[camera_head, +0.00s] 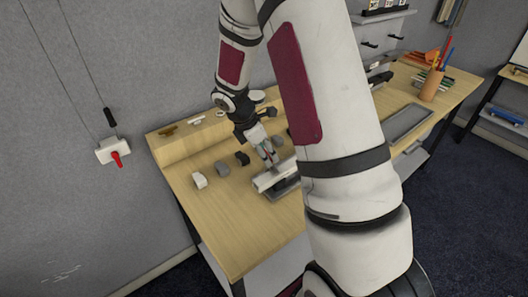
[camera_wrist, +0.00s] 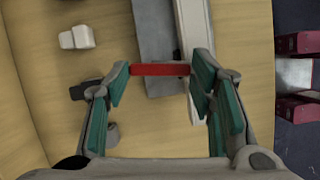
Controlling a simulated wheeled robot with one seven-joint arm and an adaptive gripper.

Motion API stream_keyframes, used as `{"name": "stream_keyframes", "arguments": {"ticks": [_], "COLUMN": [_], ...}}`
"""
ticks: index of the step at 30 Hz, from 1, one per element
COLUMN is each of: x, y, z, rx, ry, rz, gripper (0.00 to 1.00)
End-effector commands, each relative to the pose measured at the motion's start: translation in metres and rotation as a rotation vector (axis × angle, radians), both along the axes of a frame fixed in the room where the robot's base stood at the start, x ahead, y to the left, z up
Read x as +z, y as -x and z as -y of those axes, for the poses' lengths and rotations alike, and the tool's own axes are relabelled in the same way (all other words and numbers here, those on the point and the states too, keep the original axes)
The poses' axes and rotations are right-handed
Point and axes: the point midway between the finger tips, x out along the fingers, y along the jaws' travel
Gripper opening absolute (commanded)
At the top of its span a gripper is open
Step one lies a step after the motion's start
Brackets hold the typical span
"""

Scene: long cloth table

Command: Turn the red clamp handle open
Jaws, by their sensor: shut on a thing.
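The red clamp handle (camera_wrist: 160,69) shows in the wrist view as a short red bar lying crosswise between my fingertips. My gripper (camera_wrist: 161,74) has its teal-padded fingers at both ends of the bar and is shut on it. The clamp (camera_wrist: 153,35) is a grey block with a long pale bar (camera_wrist: 194,25) beside it, under and beyond the handle. In the head view the clamp (camera_head: 268,181) sits on the wooden table, with my gripper (camera_head: 269,157) pointing down over it. The handle is mostly hidden there by the fingers.
Small white and grey blocks (camera_head: 199,180) stand left of the clamp on the table (camera_head: 225,225). A raised wooden ledge (camera_head: 190,143) runs along the wall side. A wall box with a red lever (camera_head: 117,159) hangs further left. My arm hides the table's middle.

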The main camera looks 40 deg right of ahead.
Motion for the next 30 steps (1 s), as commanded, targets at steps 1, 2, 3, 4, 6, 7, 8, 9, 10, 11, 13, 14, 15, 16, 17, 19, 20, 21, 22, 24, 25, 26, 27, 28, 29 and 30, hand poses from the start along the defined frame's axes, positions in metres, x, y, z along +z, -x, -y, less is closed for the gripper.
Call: {"name": "stream_keyframes", "arguments": {"ticks": [1,2,3,4,6,7,8,9,10,11,13,14,15,16,17,19,20,21,22,24,25,26,27,28,29,30], "x": [-0.0010,-0.0010,-0.0011,-0.0012,-0.0013,-0.0012,-0.0013,-0.0014,-0.0014,-0.0014,-0.0015,-0.0014,-0.0015,-0.0013,-0.0014,-0.0015,-0.0015,-0.0014,-0.0015,-0.0015,-0.0014,-0.0014,-0.0012,-0.0013,-0.0014,-0.0014], "y": [-0.0021,-0.0025,-0.0029,-0.0032,-0.0040,-0.0041,-0.0045,-0.0045,-0.0049,-0.0053,-0.0059,-0.0058,-0.0064,-0.0066,-0.0068,-0.0069,-0.0073,-0.0077,-0.0079,-0.0079,-0.0081,-0.0084,-0.0084,-0.0086,-0.0086,-0.0085], "z": [0.0005,0.0008,0.0008,0.0010,0.0014,0.0015,0.0017,0.0016,0.0018,0.0017,0.0021,0.0023,0.0025,0.0029,0.0030,0.0034,0.0036,0.0038,0.0038,0.0043,0.0048,0.0051,0.0055,0.0058,0.0059,0.0063], "rx": [-0.038,-0.062,-0.098,-0.126,-0.192,-0.222,-0.249,-0.289,-0.316,-0.346,-0.412,-0.440,-0.479,-0.507,-0.535,-0.603,-0.632,-0.669,-0.698,-0.764,-0.792,-0.821,-0.859,-0.888,-0.917,-0.954], "ry": [0.001,0.001,0.001,0.001,0.001,0.001,0.002,0.001,0.002,0.001,0.001,0.002,0.001,0.002,0.001,0.001,0.001,0.001,0.001,0.001,0.001,0.001,0.001,0.001,0.001,0.001], "rz": [0.000,0.001,0.000,0.001,0.000,0.001,0.000,0.000,-0.001,0.001,0.000,0.000,0.001,0.001,0.000,-0.001,0.000,0.000,0.000,-0.001,0.000,0.001,0.000,0.000,0.000,-0.001], "gripper": [0.22,0.22,0.22,0.22,0.22,0.22,0.22,0.22,0.22,0.22,0.22,0.22,0.22,0.22,0.22,0.22,0.22,0.22,0.22,0.22,0.22,0.22,0.22,0.22,0.22,0.22]}}
